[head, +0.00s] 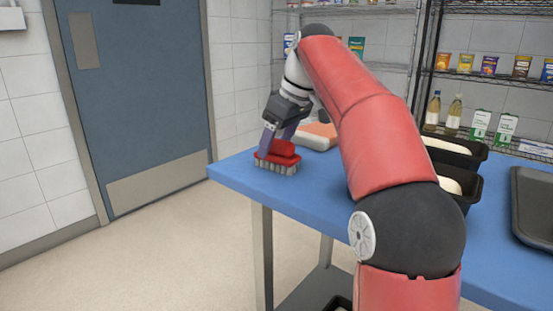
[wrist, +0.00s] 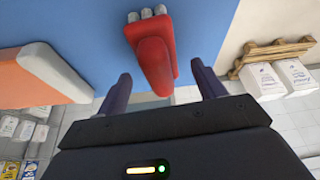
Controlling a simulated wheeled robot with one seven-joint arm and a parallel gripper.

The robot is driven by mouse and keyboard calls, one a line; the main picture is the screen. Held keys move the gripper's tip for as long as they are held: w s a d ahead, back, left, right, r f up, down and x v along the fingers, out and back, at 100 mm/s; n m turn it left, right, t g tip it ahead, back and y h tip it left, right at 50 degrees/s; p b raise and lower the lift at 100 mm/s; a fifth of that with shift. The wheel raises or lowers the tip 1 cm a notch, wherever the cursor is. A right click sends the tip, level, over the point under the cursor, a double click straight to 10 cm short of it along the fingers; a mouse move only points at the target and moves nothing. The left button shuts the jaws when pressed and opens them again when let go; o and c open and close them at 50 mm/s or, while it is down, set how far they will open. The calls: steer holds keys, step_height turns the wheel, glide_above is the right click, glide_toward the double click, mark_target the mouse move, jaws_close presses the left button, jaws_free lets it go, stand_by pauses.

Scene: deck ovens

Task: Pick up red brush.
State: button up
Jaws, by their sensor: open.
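The red brush (head: 277,158) stands bristles down on the blue table near its left corner in the head view. In the wrist view the red brush (wrist: 153,60) shows its long red body and a few pale bristles at the top. My gripper (head: 276,140) is at the brush from above in the head view. In the wrist view my gripper (wrist: 160,82) is open, with one dark finger on each side of the brush's near end. I cannot tell whether either finger touches it.
The blue table (head: 235,168) has its left edge close to the brush. An orange and white block (head: 318,135) lies just behind it. Black pans (head: 470,190) with pale dough and a dark tray (head: 533,205) are at the right. Wire shelves (head: 490,75) stand behind.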

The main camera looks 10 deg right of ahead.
steer(key=shift+x, duration=1.2)
steer(key=c, duration=1.1)
steer(key=shift+c, duration=0.2)
steer(key=shift+r, duration=0.15)
step_height(320, 180, up, 7)
steer(key=p, duration=0.3)
steer(key=shift+r+p, duration=0.2)
steer(key=shift+p, duration=0.1)
steer(key=shift+r, duration=1.2)
